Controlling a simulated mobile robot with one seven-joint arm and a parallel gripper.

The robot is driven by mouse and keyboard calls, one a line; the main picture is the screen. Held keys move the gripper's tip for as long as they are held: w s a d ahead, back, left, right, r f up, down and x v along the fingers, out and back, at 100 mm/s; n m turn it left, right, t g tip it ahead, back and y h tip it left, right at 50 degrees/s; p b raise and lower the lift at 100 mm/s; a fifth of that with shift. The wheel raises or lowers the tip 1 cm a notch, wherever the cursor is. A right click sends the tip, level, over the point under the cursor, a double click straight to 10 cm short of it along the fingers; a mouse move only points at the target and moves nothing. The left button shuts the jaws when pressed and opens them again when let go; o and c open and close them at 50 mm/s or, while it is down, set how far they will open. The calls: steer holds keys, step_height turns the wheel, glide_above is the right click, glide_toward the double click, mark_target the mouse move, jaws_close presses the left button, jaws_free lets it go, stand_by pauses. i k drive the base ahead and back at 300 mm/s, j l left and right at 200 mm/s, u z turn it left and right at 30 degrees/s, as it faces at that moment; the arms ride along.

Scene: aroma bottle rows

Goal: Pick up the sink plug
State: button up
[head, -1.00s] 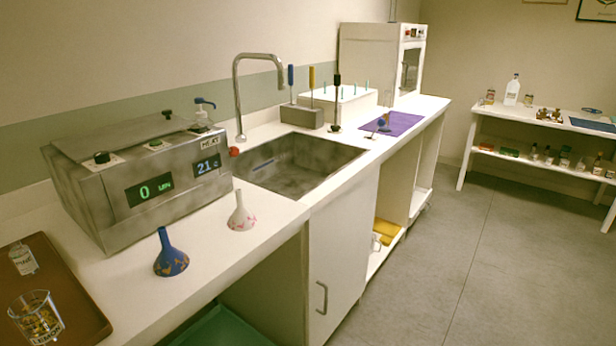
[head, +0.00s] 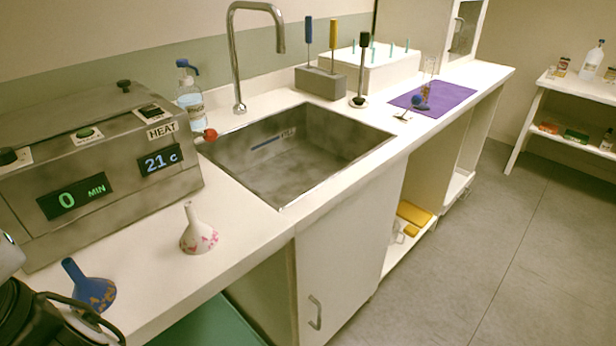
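The sink (head: 290,170) is a grey metal basin set into the white counter, with a tall chrome faucet (head: 236,60) behind it. I cannot pick out the sink plug for certain. A thin rod with a black handle and a dark round foot (head: 359,100) stands behind the sink's right back corner. A small pale item (head: 403,117) lies on the counter right of the sink, too small to make out. Dark parts of my arm show at the bottom left corner, by the blue funnel (head: 92,288). My gripper's fingertips are not in view.
A heated bath (head: 100,170) with lit displays stands left of the sink, its red knob (head: 210,134) by the sink corner. A white and pink funnel (head: 199,232) stands in front. A grey tool block (head: 320,83) and a purple mat (head: 440,97) are at the back right.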

mark_target(359, 101)
steer(key=i+l+u, duration=0.1)
steer(key=l, duration=0.35)
steer(key=i+l+u, duration=0.15)
steer(key=i+l, duration=0.15)
steer(key=l, duration=0.2)
steer(key=i+l+u, duration=0.1)
steer(key=l, duration=0.4)
steer(key=i+l+u, duration=0.15)
steer(key=l, duration=0.4)
steer(key=i+l+u, duration=0.1)
steer(key=l, duration=0.4)
steer(key=i+l+u, duration=0.15)
steer(key=l, duration=0.4)
steer(key=i, duration=0.95)
